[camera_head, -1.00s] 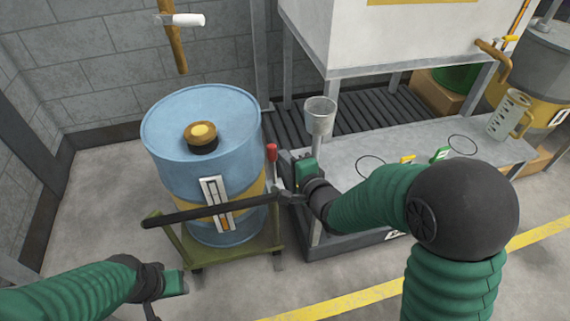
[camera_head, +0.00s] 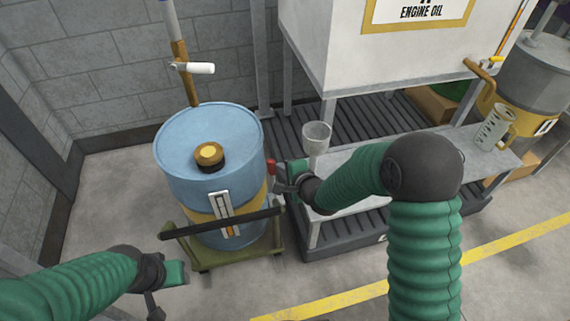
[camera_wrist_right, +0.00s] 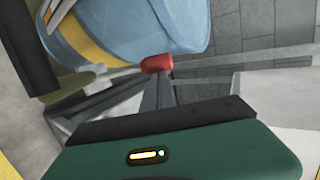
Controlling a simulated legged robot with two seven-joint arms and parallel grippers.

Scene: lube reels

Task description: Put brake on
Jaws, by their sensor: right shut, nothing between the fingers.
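The cart's brake lever, with a red handle (camera_head: 271,167), stands at the right side of the green drum cart (camera_head: 203,254). My right gripper (camera_head: 279,184) is shut and empty, close beside the lever just below the red handle. I cannot tell whether they touch. In the right wrist view the red handle (camera_wrist_right: 157,63) shows near the middle, above the dark gripper parts. The lever's lower end is hidden. My left gripper (camera_head: 158,300) is at the lower left, away from the cart; its fingers are too unclear to judge.
A blue drum (camera_head: 212,145) with a yellow band stands on the cart, behind the black push bar (camera_head: 222,222). A grey funnel (camera_head: 317,136) and a metal bench (camera_head: 340,160) stand close right of the lever. Open floor (camera_head: 110,215) lies to the left.

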